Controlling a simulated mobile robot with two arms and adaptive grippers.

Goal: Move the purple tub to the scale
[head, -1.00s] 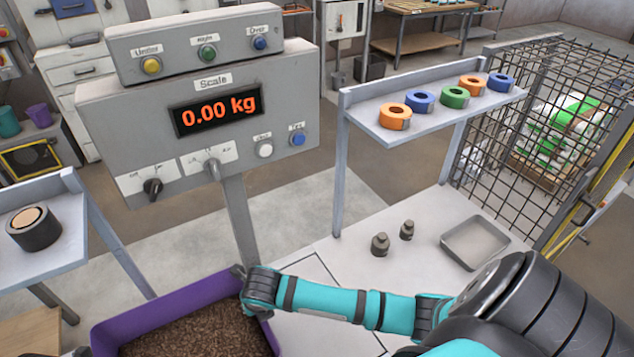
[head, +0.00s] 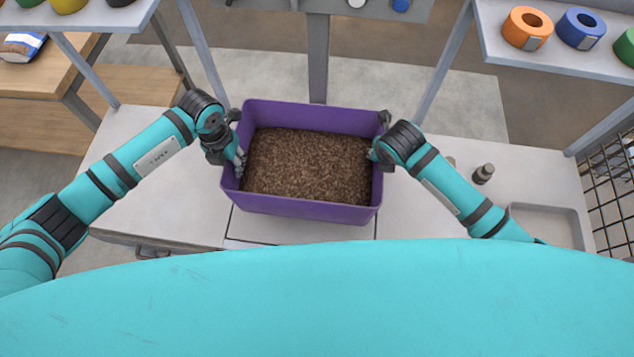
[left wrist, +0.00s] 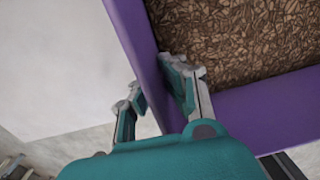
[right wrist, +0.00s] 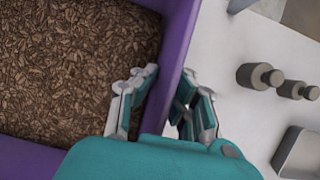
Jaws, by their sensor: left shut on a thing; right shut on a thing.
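The purple tub (head: 300,208), filled with brown pellets (head: 306,165), is in the middle of the head view. My left gripper (head: 236,160) is shut on its left wall, one finger inside and one outside, as the left wrist view (left wrist: 158,88) shows. My right gripper (head: 376,150) is shut on the right wall the same way in the right wrist view (right wrist: 168,90). The scale's plate (head: 300,230) shows just below the tub's near side, and its post (head: 318,62) rises behind. I cannot tell whether the tub touches the plate. The readout is out of view.
A small weight (head: 483,174) and a shallow metal tray (head: 545,226) are on the bench at right. Shelves with tape rolls (head: 527,28) stand at both upper sides. A wire mesh cage (head: 610,175) is at the right edge. The bench left of the tub is clear.

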